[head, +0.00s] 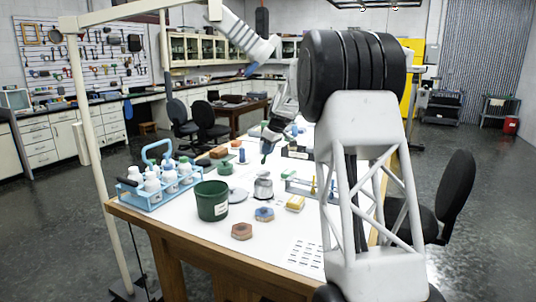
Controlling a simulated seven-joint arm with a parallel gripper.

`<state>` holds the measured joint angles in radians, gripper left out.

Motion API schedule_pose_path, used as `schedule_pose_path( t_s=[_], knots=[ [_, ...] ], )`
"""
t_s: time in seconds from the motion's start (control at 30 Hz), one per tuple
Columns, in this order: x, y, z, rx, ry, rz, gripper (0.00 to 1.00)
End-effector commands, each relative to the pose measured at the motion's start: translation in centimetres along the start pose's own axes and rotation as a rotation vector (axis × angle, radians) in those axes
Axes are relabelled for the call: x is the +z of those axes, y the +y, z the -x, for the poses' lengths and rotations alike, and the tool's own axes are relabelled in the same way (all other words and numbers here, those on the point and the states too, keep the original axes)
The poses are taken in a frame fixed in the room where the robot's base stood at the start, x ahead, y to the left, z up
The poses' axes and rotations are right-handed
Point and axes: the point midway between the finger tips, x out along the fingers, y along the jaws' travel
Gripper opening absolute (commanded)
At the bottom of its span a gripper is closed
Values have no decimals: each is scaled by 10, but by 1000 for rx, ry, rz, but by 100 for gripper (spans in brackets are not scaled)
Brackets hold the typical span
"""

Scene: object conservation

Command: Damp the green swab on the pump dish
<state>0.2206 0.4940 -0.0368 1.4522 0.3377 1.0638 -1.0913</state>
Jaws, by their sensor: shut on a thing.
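My gripper (270,140) is small in the head view, above the far middle part of the white table. It is shut on a slim dark green thing (266,149), which looks like the green swab and points down. Its tip is hard to make out. A silvery metal pot with a raised top, which looks like the pump dish (263,188), stands on the table nearer than the gripper. The swab appears apart from it.
A blue caddy (150,201) of white bottles stands at the left edge. A dark green bin (212,203), a grey disc (237,195), blue (264,215) and brown (241,231) hexagonal pieces and a yellow block (295,203) lie near. A low rack (300,189) stands right.

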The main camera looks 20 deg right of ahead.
Motion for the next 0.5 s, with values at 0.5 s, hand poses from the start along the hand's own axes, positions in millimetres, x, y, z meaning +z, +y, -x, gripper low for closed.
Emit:
schedule_pose_path(
  t_s=[0.5],
  knots=[
    [-9,0,24,0,0,1,0]
  ],
)
